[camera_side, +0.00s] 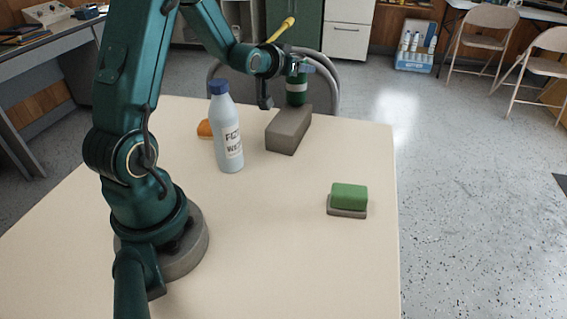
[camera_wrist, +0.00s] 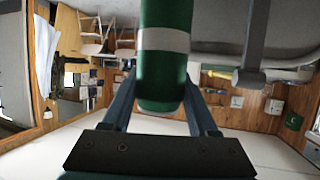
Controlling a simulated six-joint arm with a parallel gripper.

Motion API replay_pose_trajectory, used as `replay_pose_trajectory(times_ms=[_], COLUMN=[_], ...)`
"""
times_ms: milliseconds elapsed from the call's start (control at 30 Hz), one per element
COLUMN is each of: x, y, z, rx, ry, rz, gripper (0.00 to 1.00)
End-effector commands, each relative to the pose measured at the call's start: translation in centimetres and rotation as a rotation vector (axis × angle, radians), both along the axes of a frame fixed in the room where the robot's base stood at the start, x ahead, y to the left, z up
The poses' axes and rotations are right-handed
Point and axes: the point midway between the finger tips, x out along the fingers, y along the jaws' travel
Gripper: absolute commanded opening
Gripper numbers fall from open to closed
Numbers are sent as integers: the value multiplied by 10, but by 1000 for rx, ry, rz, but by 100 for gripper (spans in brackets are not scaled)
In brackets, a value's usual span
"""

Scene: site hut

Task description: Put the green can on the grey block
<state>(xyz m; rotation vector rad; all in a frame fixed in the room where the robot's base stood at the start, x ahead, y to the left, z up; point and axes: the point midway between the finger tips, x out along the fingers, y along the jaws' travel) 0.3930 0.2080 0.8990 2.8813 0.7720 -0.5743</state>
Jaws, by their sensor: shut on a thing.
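The green can (camera_side: 296,94) has a pale band and is upright at the far side of the table. It also fills the middle of the wrist view (camera_wrist: 163,75), between my two fingers. My gripper (camera_side: 298,68) is shut on the can. The grey block (camera_side: 288,130) lies on the table directly below the can in the side view. The can's lower end meets the block's top in that view; I cannot tell whether they touch or a small gap remains.
A white bottle with a blue cap (camera_side: 227,135) stands left of the block, with an orange item (camera_side: 205,128) partly hidden behind it. A green sponge-like piece (camera_side: 349,197) sits on a grey base (camera_side: 347,212) at the right. The table's front middle (camera_side: 290,260) is clear.

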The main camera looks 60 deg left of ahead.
Motion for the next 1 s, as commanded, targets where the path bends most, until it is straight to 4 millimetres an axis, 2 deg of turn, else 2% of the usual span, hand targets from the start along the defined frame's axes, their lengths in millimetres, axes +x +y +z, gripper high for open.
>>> replay_pose_trajectory(times_ms=[133, 167, 200, 233, 633, 767, 1000], x=[0, 0, 0, 0, 0, -11, -41], y=[0, 0, 0, 0, 0, -6, -23], z=[-4, -3, -3, -3, 2, 7, 21], rx=[-1, 0, 1, 1, 1, 1, 1], ry=[1, 0, -1, -1, -2, -2, -3], rz=[0, 0, 0, 0, 0, 0, 1], gripper=[0, 71, 86, 90, 90, 90, 90])
